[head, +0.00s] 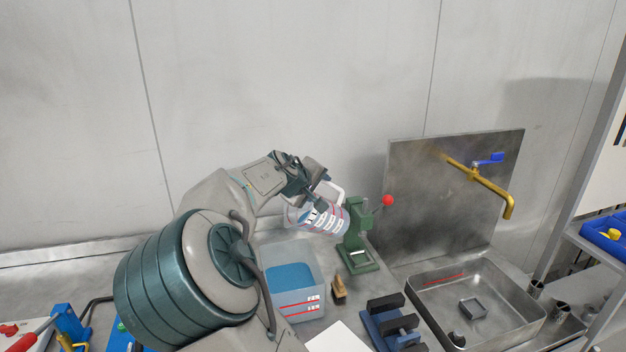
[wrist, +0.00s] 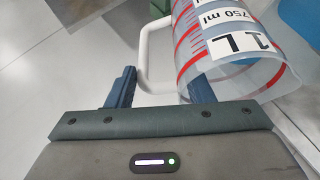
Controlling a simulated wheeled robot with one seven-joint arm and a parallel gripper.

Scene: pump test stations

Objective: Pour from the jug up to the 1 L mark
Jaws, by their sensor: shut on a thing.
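A clear jug (head: 326,218) with red graduation lines and a white handle (head: 337,190) is held in the air, strongly tilted. In the wrist view the jug (wrist: 222,45) shows "1 L" and "750 ml" labels, and its handle (wrist: 145,45) lies between the fingers. My gripper (wrist: 161,88) is shut on the handle; it also shows in the head view (head: 314,184). A clear square container (head: 318,276) with blue liquid and red marks stands on the bench below and left of the jug. I cannot tell the jug's liquid level or see any stream.
A green press (head: 357,250) with a red knob stands close right of the jug. A brush (head: 338,290) and blue-black fixture (head: 391,322) lie in front. A steel sink (head: 500,322) with a brass tap (head: 484,180) is right. Open air lies above the jug.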

